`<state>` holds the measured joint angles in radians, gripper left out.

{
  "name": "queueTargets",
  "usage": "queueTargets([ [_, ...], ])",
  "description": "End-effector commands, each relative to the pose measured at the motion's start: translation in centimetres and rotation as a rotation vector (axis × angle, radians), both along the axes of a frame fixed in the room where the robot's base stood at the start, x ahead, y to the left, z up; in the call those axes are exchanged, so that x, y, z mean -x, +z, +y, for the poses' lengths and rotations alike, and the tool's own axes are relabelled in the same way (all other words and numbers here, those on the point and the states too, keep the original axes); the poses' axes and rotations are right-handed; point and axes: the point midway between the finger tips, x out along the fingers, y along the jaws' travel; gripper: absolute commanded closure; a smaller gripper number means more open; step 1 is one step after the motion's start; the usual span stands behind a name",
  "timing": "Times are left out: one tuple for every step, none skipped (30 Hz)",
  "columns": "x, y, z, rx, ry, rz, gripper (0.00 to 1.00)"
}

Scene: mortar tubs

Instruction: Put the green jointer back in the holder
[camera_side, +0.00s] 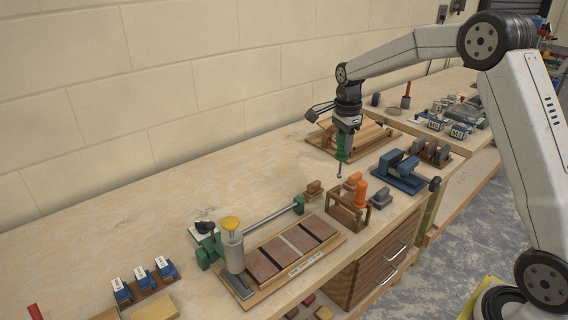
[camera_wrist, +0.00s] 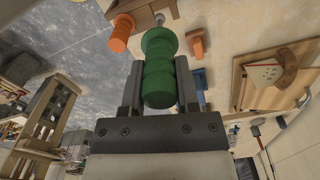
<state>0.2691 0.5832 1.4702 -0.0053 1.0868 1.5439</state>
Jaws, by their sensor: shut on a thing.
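My gripper (camera_side: 344,146) is shut on the green jointer (camera_side: 340,161), which hangs upright with its thin metal shaft pointing down above the bench. In the wrist view the jointer's green handle (camera_wrist: 158,75) is between the two fingers, and its tip shows beyond it near the top. The wooden holder (camera_side: 346,217) stands on the bench below and slightly right of the jointer, apart from it. An orange-handled tool (camera_side: 360,194) stands in the holder. In the wrist view the orange handle (camera_wrist: 121,33) and part of the holder (camera_wrist: 143,14) are at the top left.
A blue vise-like tool (camera_side: 400,172) stands right of the holder. A small brown block (camera_side: 313,189) and a grey block (camera_side: 380,200) flank the holder. A tile board (camera_side: 310,262) and green clamp lie to the left. A wooden frame (camera_side: 375,137) is behind my gripper.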

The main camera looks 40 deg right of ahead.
Motion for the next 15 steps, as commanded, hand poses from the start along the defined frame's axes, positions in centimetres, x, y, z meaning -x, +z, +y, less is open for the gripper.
queueTargets([
  [0.12,0.14,-0.5,0.0,-0.013,-0.001,1.0],
  [0.18,0.16,-0.7,0.0,-0.018,-0.001,1.0],
  [0.23,0.19,-0.87,0.0,-0.022,-0.001,1.0],
  [0.26,0.21,-0.94,0.0,-0.024,-0.001,1.0],
  [0.27,0.21,-0.98,0.0,-0.025,-0.001,1.0],
  [0.27,0.21,-0.99,0.0,-0.025,-0.001,1.0],
  [0.27,0.21,-0.99,0.0,-0.025,-0.001,1.0],
  [0.27,0.2,-0.98,0.0,-0.025,-0.001,1.0],
  [0.28,0.17,-0.96,0.0,-0.025,-0.001,1.0],
  [0.28,0.14,-0.96,0.0,-0.024,-0.001,1.0],
  [0.27,0.1,-0.95,0.0,-0.024,0.0,1.0],
  [0.27,0.03,-0.94,0.0,-0.024,0.0,1.0],
  [0.27,-0.04,-0.93,0.0,-0.024,0.0,1.0],
  [0.27,-0.12,-0.93,0.0,-0.024,0.0,1.0],
  [0.28,-0.25,-0.92,0.0,-0.024,0.001,1.0],
])
